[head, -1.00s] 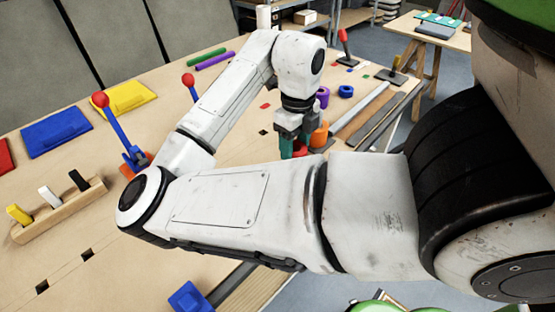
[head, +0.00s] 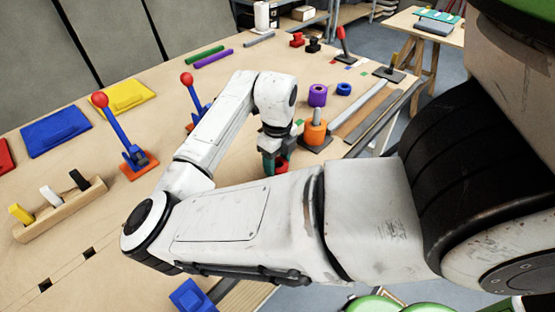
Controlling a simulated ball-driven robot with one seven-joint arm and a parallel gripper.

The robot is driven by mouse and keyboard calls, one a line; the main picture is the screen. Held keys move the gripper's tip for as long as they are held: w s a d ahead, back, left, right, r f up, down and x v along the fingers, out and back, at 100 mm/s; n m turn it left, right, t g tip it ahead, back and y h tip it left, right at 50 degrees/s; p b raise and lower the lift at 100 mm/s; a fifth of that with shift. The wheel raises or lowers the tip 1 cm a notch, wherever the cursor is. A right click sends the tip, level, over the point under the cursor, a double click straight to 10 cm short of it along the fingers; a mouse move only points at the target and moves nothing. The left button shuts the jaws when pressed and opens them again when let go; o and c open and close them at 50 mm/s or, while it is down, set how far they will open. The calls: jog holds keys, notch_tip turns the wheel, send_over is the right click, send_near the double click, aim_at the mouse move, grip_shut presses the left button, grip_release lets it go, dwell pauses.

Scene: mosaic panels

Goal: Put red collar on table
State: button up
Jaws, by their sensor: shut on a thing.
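The red collar (head: 281,168) shows only in part at the jaws of my gripper (head: 274,166), which is shut on it. My forearm hides its lower side, so I cannot tell whether it touches the table (head: 225,172). The gripper points down over the table, left of a post with an orange collar (head: 315,133) around it on a dark base.
A purple collar (head: 318,95) and a blue collar (head: 344,89) sit behind the post. Levers with red knobs (head: 100,100) stand at the left. A grey strip (head: 362,110) runs along the right. The table between the left lever and my arm is bare.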

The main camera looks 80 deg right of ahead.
jog(key=shift+f, duration=0.2)
jog(key=o, duration=1.3)
jog(key=shift+r, duration=0.1)
jog(key=shift+o, duration=0.2)
notch_tip(320, 180, up, 12)
jog(key=b, duration=0.1)
jog(key=shift+r, duration=0.2)
